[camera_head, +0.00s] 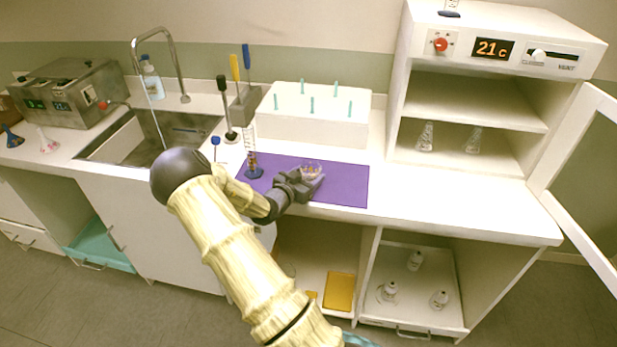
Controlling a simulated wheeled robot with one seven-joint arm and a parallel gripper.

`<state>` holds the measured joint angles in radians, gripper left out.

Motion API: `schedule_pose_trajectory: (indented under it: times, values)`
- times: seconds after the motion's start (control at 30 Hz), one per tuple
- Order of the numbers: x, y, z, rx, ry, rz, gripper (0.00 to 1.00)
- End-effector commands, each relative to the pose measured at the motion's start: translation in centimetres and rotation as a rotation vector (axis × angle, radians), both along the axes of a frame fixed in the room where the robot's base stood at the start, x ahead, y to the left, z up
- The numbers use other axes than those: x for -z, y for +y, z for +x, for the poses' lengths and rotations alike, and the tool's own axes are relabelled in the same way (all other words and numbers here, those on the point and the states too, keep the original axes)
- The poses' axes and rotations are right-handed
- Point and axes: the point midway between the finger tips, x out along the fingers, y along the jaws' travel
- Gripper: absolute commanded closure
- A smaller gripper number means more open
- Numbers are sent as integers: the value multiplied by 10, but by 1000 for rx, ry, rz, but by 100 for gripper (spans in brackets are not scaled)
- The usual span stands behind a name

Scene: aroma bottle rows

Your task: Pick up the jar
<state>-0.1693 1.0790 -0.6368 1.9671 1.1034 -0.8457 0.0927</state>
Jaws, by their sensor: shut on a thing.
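My gripper (307,183) reaches over the purple mat (347,187) on the counter. It is shut on a small clear jar (311,169) with yellowish bits showing at its top. The jar is at the mat's middle, and the fingers partly hide its lower part. I cannot tell whether the jar touches the mat or is just above it.
A graduated cylinder (251,160) stands on the mat's left side. Behind the mat is a white box (312,128) with several teal pegs. The sink (150,140) is left. An open-door oven cabinet (478,105) holding flasks stands right. The mat's right part is clear.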

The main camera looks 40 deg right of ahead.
Motion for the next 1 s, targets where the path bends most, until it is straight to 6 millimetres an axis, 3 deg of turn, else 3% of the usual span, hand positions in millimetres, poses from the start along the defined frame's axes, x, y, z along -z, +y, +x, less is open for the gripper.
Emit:
schedule_pose_trajectory:
  times: [0.5,1.0]
  values:
    - [-85,0,0,0,-3,0,63]
    - [-94,0,0,0,0,-1,63]
